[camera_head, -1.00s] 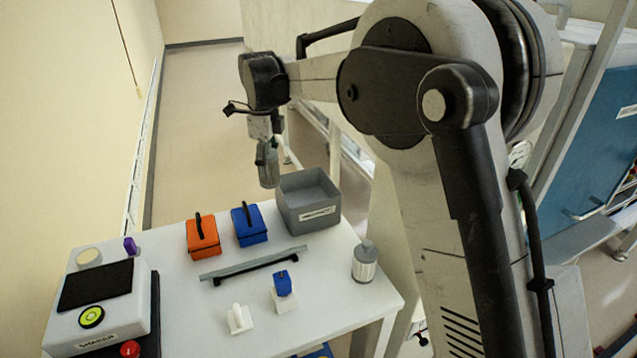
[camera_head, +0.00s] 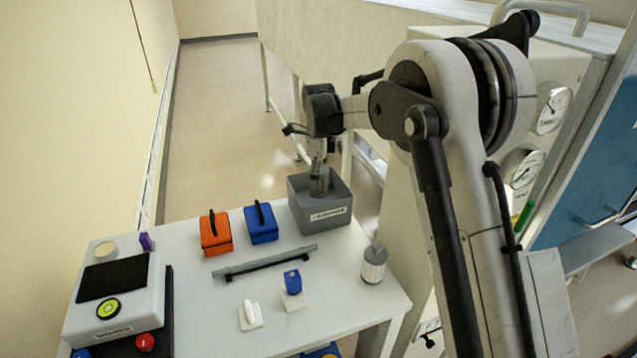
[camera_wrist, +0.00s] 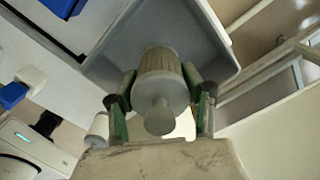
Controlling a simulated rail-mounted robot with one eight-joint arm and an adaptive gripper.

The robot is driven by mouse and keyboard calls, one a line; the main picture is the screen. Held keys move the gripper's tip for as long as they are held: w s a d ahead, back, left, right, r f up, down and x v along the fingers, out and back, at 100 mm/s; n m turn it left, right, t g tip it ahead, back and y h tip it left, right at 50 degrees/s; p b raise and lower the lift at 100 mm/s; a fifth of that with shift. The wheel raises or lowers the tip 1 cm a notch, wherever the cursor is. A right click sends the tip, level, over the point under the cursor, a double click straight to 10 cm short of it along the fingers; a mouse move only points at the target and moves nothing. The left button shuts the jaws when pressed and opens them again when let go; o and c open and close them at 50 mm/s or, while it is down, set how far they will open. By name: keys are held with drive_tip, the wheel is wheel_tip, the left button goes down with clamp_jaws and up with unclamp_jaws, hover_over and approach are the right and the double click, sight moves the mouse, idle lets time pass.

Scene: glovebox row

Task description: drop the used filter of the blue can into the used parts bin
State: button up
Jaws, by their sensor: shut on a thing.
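My gripper (camera_head: 319,184) is shut on a grey ribbed filter with a round end knob; the filter (camera_wrist: 160,80) shows clearly between the green-padded fingers in the wrist view. In the head view the gripper points down over the grey bin (camera_head: 322,216), which has a label on its front. The filter's lower part appears within the bin's opening, but the exact depth is hard to tell. The bin's grey wall also shows behind the filter in the wrist view (camera_wrist: 110,62). A blue can (camera_head: 262,223) with a black handle stands left of the bin.
An orange can (camera_head: 215,233) stands left of the blue one. A second filter-like canister (camera_head: 374,264) stands at the table's right edge. A grey bar (camera_head: 265,263), a small blue piece on a white stand (camera_head: 293,297) and a screen device (camera_head: 118,300) share the white table.

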wheel_tip(320, 180, down, 2)
drive_tip(key=shift+f, duration=0.15)
drive_tip(key=shift+f, duration=0.35)
drive_tip(key=shift+f+b, duration=0.3)
drive_tip(key=shift+b, duration=0.2)
drive_tip(key=o, duration=1.3)
drive_tip(key=shift+o, duration=0.2)
drive_tip(key=shift+r, duration=0.1)
